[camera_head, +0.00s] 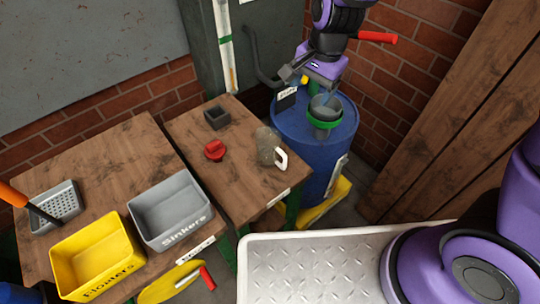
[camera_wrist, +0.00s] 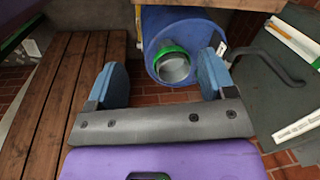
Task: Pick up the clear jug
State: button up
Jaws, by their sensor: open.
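The clear jug (camera_head: 265,150) with a white handle stands upright on the small wooden table (camera_head: 230,185), near its right edge, in the head view. I do not make it out in the wrist view. My gripper (camera_head: 305,86) is above the blue barrel (camera_head: 290,130), up and to the right of the jug and apart from it. In the wrist view my gripper (camera_wrist: 161,62) has its two blue fingers wide apart with nothing between them. The barrel (camera_wrist: 187,30) and its green-rimmed opening (camera_wrist: 173,49) lie beyond the fingers.
A red object (camera_head: 214,150) and a small dark box (camera_head: 217,117) are on the same table, left of the jug. A grey Sinkers bin (camera_head: 175,237) and yellow Floaters bin (camera_head: 95,280) stand on the left table. A brick wall (camera_head: 410,60) is behind the barrel.

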aim_at(282, 152)
jog(key=a+f+m, duration=0.1)
jog(key=a+f, duration=0.1)
jog(key=f, duration=0.2)
jog(key=a+f+m+h, duration=0.1)
jog(key=a+f, duration=0.1)
jog(key=f, duration=0.3)
jog(key=a+f+m, duration=0.1)
jog(key=a+f, duration=0.1)
jog(key=f, duration=0.3)
jog(key=shift+s+f+g, duration=0.1)
jog(key=shift+s+g, duration=0.25)
jog(key=shift+g, duration=0.05)
jog(key=shift+f, duration=5.35)
jog(key=shift+d, duration=0.1)
jog(key=c, duration=1)
